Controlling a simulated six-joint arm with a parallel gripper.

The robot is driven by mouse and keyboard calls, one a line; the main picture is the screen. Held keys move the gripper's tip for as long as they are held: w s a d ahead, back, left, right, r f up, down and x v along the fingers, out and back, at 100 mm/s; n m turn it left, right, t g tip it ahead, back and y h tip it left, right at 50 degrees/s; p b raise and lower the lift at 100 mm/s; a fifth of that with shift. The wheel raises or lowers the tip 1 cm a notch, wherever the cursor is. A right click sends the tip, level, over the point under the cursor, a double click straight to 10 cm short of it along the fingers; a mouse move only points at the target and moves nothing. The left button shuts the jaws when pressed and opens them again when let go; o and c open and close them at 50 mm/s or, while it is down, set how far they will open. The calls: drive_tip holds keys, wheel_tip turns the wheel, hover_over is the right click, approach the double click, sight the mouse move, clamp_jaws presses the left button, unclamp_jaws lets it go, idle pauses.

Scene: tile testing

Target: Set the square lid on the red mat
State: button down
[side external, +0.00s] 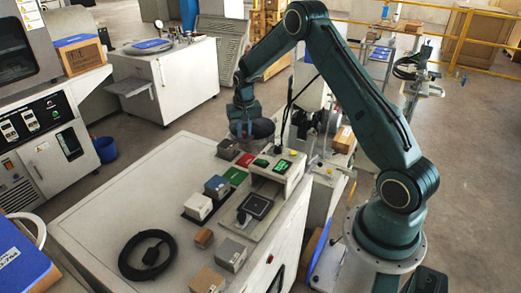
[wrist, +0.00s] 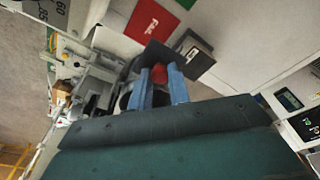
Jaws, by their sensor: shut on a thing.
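My gripper (wrist: 159,78) has two blue fingers, shut on the red knob (wrist: 159,73) of a dark square lid (wrist: 155,53). In the wrist view the lid lies just beyond the fingertips, partly hidden by them. The red mat (wrist: 152,19), with white lettering, lies just past the lid at the top of that view. In the side view my gripper (side external: 243,122) hangs over the far end of the worktop, and the red mat (side external: 245,159) shows as a small red patch below it. The lid is hard to make out there.
A green patch (side external: 235,176), a blue-topped block (side external: 217,187), a white block (side external: 198,206) and a control box (side external: 278,167) are nearby. A black cable coil (side external: 147,255) lies at the front left.

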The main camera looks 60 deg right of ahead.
sight(248, 140)
drive_tip(key=shift+s+a+f, duration=0.25)
drive_tip(key=shift+s+f, duration=0.7)
drive_tip(key=shift+f, duration=0.15)
drive_tip(key=shift+f, duration=0.15)
drive_tip(key=shift+f, duration=3)
drive_tip(key=shift+f, duration=0.35)
drive_tip(key=c, duration=0.8)
unclamp_jaws()
drive_tip(key=shift+c, duration=0.2)
drive_tip(key=shift+r, duration=0.2)
drive_tip(key=shift+r, duration=2.8)
